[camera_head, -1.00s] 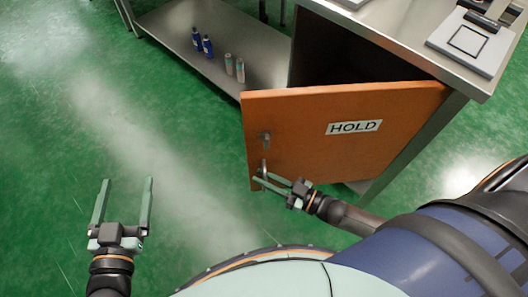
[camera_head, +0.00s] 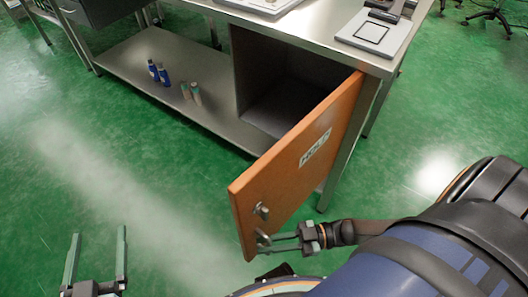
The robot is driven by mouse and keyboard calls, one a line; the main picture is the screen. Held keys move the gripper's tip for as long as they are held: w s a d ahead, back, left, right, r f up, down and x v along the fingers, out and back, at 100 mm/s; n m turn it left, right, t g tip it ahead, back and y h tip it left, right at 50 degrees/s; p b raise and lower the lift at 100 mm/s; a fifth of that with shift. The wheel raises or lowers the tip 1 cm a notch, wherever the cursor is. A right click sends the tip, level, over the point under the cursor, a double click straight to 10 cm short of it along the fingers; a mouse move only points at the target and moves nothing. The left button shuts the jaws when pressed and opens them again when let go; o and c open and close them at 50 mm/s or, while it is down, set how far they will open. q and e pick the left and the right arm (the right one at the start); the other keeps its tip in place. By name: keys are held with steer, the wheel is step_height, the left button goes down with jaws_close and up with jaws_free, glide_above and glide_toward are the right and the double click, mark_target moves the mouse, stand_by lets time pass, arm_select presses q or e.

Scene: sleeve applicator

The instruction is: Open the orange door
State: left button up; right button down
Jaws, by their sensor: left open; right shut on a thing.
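The orange door (camera_head: 290,180) with a white HOLD label stands swung well out from the cabinet (camera_head: 275,75), hinged at its right side. The dark inside of the cabinet shows behind it. A metal handle (camera_head: 263,238) sits low near the door's free edge, below a small latch (camera_head: 262,211). My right gripper (camera_head: 276,243) reaches in from the right and is shut on the handle. My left gripper (camera_head: 96,262) is open and empty over the floor at the lower left, apart from the door.
The steel bench (camera_head: 310,30) has a low shelf (camera_head: 145,70) with blue bottles (camera_head: 158,72) and grey-green cans (camera_head: 191,93). A white device (camera_head: 375,32) stands on the bench top at right. The green floor left of the door is clear.

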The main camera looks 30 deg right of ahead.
arm_select(q)
steer(key=shift+s+d, duration=0.1)
steer(key=shift+s, duration=0.2)
arm_select(e)
steer(key=shift+s+d, duration=0.2)
steer(key=shift+s, duration=0.25)
arm_select(q)
steer(key=shift+f, duration=0.1)
arm_select(e)
steer(key=c, duration=1.1)
jaws_free()
steer(key=shift+d, duration=0.1)
arm_select(q)
steer(key=r, duration=0.1)
steer(key=r+t, duration=0.1)
steer(key=r, duration=0.1)
steer(key=shift+w+r+m+h, duration=0.3)
steer(key=shift+r+h, duration=0.1)
arm_select(e)
steer(key=v, duration=1.2)
steer(key=shift+s+d, duration=0.15)
arm_select(q)
steer(key=shift+f, duration=0.25)
